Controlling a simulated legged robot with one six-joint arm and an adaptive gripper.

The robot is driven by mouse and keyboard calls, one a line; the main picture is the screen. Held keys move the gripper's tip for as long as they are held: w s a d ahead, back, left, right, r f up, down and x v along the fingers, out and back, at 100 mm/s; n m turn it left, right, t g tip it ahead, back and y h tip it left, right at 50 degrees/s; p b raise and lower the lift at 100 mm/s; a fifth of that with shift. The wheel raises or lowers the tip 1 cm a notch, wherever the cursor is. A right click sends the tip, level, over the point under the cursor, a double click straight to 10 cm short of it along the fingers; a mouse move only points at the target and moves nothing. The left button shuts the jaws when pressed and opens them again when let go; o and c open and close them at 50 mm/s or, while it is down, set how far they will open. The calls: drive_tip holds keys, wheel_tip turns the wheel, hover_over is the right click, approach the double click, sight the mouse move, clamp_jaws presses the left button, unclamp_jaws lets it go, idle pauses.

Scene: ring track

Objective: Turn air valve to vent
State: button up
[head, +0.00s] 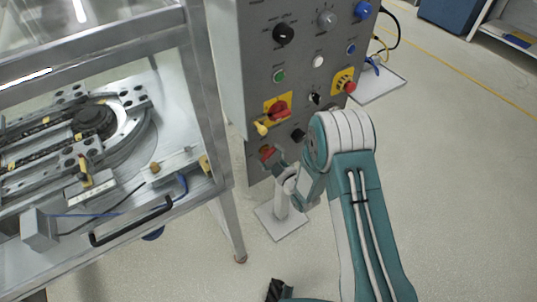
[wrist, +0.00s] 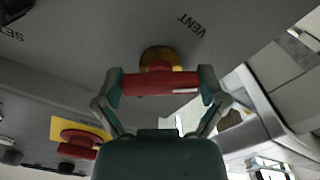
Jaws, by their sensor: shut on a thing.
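The air valve has a red bar handle (wrist: 160,83) on a round brass-coloured base (wrist: 158,57), low on the grey control panel (head: 233,70). In the wrist view the handle lies level across the picture, and the word VENT (wrist: 190,23) is printed above it to the right. My gripper (wrist: 162,86) is shut on the handle, with one finger at each end of the bar. In the head view the red handle (head: 267,153) shows at the tips of my gripper (head: 277,162), partly hidden by the fingers.
A red rotary switch (head: 279,108) on a yellow plate sits above the valve. A red emergency button (head: 349,86) and several knobs are higher up. A metal-framed ring-track machine (head: 212,130) stands close on the left. Open floor (head: 455,180) lies to the right.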

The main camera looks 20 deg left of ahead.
drive_tip(key=n, duration=0.5)
drive_tip(key=shift+s+a+n, duration=0.1)
drive_tip(key=shift+n, duration=0.3)
drive_tip(key=n, duration=0.4)
drive_tip(key=shift+s, duration=0.1)
drive_tip(key=shift+f+n, duration=0.1)
drive_tip(key=shift+n, duration=0.2)
drive_tip(key=shift+s+f, duration=0.1)
drive_tip(key=o, duration=0.8)
drive_tip(key=shift+a, duration=0.1)
drive_tip(key=v, duration=1.1)
drive_tip(key=shift+d, duration=0.35)
drive_tip(key=shift+s, duration=0.15)
